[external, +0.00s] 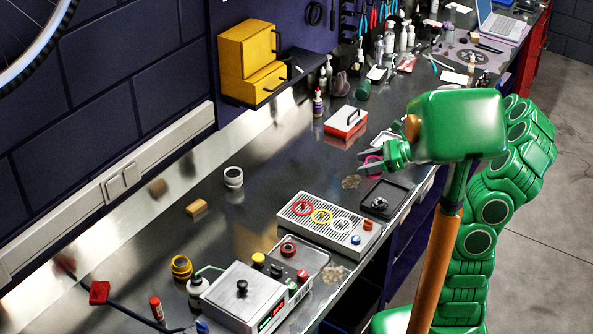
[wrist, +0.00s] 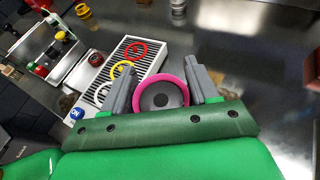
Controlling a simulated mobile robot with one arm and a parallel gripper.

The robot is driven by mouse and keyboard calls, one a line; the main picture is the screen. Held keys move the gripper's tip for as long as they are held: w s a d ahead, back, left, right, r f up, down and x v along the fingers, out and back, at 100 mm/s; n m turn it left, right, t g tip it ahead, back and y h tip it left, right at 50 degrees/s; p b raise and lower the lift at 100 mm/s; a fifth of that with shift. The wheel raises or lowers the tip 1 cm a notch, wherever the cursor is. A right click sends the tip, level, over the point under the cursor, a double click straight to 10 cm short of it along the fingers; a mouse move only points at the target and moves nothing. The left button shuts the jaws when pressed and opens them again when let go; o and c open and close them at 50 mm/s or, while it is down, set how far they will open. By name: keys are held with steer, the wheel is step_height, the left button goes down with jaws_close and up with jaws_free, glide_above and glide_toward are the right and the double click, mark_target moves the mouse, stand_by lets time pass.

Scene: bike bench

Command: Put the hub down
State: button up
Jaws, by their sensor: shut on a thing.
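The hub (wrist: 151,94) appears to be the round part with a pink rim, grey face and dark centre. It is between the fingers of my gripper (wrist: 161,88) in the wrist view, and the gripper is shut on it. In the external view my gripper (external: 379,160) is over the bench's front part, beyond a black tray, with the hub's pink rim (external: 374,165) showing at the fingers. The hub seems to be held above the bench; the gap below it is hard to judge.
A black tray (external: 368,206) with a small dark part stands near the front edge. A grilled box (external: 296,218) with red, yellow and white rings is nearer. A red-and-white box (external: 346,121) stands behind the gripper. Bare bench top (external: 262,190) lies to the left.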

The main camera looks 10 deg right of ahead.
steer(key=shift+s+d+r, duration=0.15)
steer(key=shift+s+r, duration=0.1)
steer(key=shift+s, duration=0.45)
